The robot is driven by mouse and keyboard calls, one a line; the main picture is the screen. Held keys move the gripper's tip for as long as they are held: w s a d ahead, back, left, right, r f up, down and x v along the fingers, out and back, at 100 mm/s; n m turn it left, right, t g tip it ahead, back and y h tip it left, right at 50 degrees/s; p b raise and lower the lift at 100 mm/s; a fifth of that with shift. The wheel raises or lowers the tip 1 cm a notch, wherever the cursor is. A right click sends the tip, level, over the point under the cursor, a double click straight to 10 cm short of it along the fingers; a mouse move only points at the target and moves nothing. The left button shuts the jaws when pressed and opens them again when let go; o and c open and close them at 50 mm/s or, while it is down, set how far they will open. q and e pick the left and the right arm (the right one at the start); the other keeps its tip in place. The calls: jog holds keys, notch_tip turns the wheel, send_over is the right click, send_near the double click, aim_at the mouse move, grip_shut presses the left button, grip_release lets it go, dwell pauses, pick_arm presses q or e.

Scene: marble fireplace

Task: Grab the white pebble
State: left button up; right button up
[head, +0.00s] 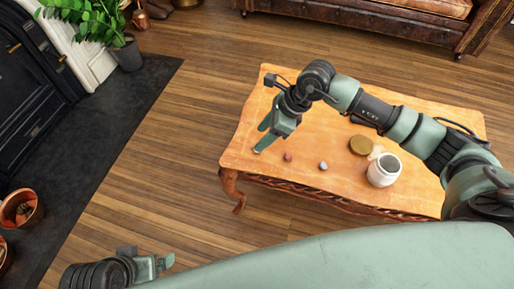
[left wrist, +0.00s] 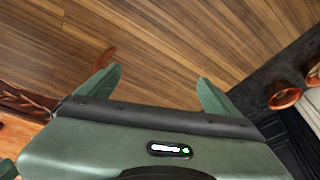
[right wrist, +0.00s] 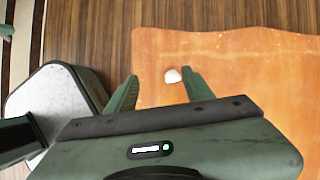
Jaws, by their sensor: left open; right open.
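The white pebble (head: 323,166) lies on the wooden table near its front edge. In the right wrist view the white pebble (right wrist: 173,76) shows between the fingertips, closer to the right-hand finger. My right gripper (head: 262,138) is open and empty above the table's left part, to the left of the pebble in the head view. It also shows open in the right wrist view (right wrist: 160,77). My left gripper (head: 167,262) is low at the left, away from the table. The left wrist view shows it open and empty (left wrist: 160,76) over the floor.
A reddish pebble (head: 288,156) lies left of the white one on the table (head: 240,150). A white jar (head: 384,172) and a round brown lid (head: 360,145) stand to the right. Copper pots (head: 18,208) and a plant (head: 85,20) are at the left.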

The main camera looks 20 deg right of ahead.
jog(key=shift+w+d+f+h, duration=0.1)
jog(key=shift+d+f+h, duration=0.25)
jog(key=shift+d, duration=0.25)
jog(key=shift+w+d+f+h, duration=0.1)
jog(key=shift+d+f+h, duration=0.2)
jog(key=shift+d, duration=0.25)
jog(key=b+x, duration=0.1)
jog(key=x, duration=0.3)
jog(key=shift+a+f, duration=0.2)
jog(key=shift+b+x, duration=0.4)
jog(key=shift+x, duration=0.6)
jog(key=shift+w+a+f, duration=0.1)
jog(key=shift+w+f, duration=0.1)
grip_shut()
pick_arm(q)
jog(key=shift+w+d+f+t, duration=0.15)
jog(key=shift+w+f+t, duration=0.1)
jog(key=shift+w, duration=0.25)
jog(key=shift+w+d+f+t, duration=0.1)
jog(key=shift+w+f+t, duration=0.15)
jog(key=shift+w, duration=0.25)
pick_arm(e)
jog(key=shift+r, duration=0.15)
